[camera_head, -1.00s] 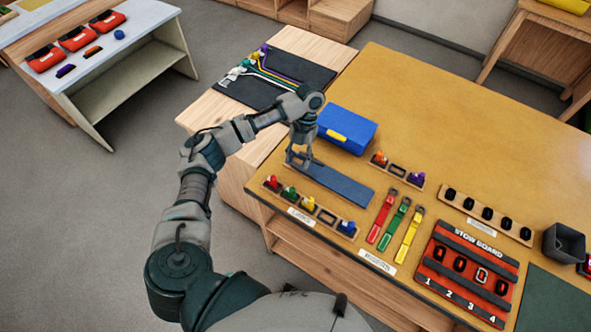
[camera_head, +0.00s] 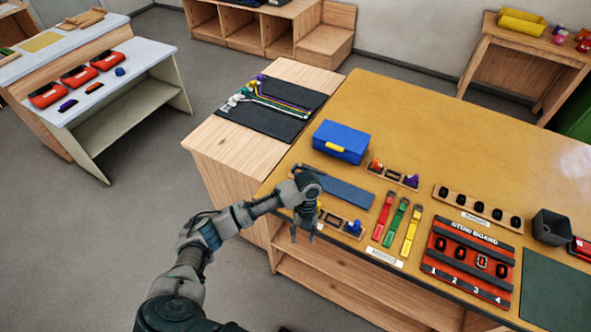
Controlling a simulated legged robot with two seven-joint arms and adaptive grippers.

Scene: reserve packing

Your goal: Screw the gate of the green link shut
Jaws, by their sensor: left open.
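My left gripper (camera_head: 303,234) is open and points down at the front edge of the wooden table, in front of the link rack (camera_head: 336,220). The blue link (camera_head: 353,228) stands at the rack's right end, and a bit of the yellow link (camera_head: 320,213) shows beside the gripper. The green link is not visible now; my left forearm and gripper cover the rack's left part. I cannot tell whether the gripper touches anything. My right gripper is not in view.
Red, green and yellow straps (camera_head: 402,222) lie to the right, then the red stow board (camera_head: 468,262). A second small rack (camera_head: 393,175) holds orange and purple pieces.

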